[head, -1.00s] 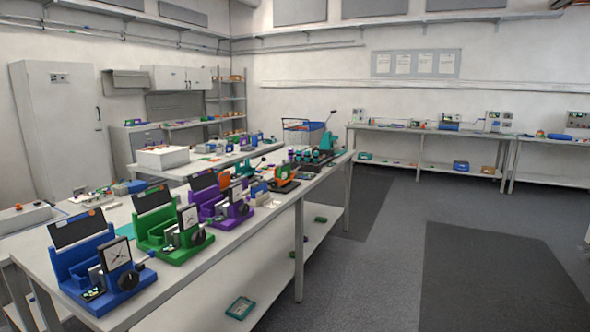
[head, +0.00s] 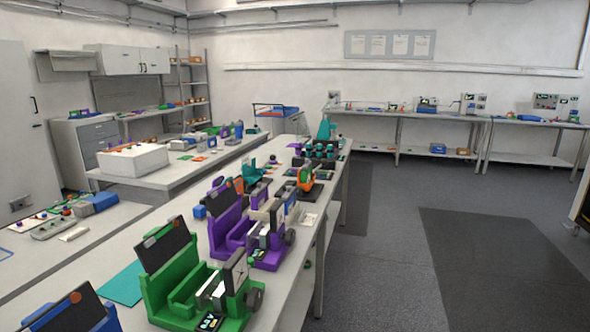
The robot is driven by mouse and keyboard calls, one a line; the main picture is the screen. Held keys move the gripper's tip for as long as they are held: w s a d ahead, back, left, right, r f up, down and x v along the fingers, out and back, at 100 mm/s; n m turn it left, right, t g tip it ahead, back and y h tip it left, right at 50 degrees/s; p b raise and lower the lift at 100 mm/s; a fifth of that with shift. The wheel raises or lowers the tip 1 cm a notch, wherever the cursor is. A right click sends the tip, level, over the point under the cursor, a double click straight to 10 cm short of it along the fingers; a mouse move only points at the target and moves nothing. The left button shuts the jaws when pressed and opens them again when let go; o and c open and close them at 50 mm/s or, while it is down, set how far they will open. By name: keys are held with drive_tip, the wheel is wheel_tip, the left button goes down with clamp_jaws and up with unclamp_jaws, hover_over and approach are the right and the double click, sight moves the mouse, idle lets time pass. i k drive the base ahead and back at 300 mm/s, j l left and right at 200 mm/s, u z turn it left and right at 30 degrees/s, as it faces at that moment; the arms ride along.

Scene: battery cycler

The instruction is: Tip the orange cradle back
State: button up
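A row of cradles with dark tilted panels and dial units stands along the long bench. The green cradle (head: 182,292) is nearest in full view, and the purple cradle (head: 232,232) stands behind it. A small orange patch (head: 239,186) shows just beyond the purple one; it may be part of the orange cradle, mostly hidden, and its tilt cannot be told. A separate orange and black item (head: 305,180) stands farther along, too small to tell what it is. My gripper is not in view.
The blue cradle (head: 75,315) is cut off at the bottom left. A white box (head: 132,161) stands on the bench to the left. A dark multi-part rack (head: 320,151) is at the bench's far end. The grey floor (head: 385,215) right of the bench is clear.

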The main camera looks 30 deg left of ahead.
sight(307, 187)
drive_tip(key=u, duration=0.9)
drive_tip(key=i+l, duration=0.3)
drive_tip(key=i, duration=0.25)
drive_tip(key=i+l+z, duration=0.1)
drive_tip(key=i+l, duration=0.2)
drive_tip(key=i, duration=0.2)
drive_tip(key=i+l, duration=0.25)
drive_tip(key=i, duration=0.3)
drive_tip(key=i+l+z, duration=0.1)
drive_tip(key=i+l, duration=0.15)
drive_tip(key=i, duration=0.3)
drive_tip(key=i+l, duration=0.2)
drive_tip(key=i, duration=0.35)
drive_tip(key=i+l, duration=0.2)
drive_tip(key=i, duration=0.35)
drive_tip(key=i+l+z, duration=0.1)
drive_tip(key=i+l, duration=0.15)
drive_tip(key=i, duration=0.3)
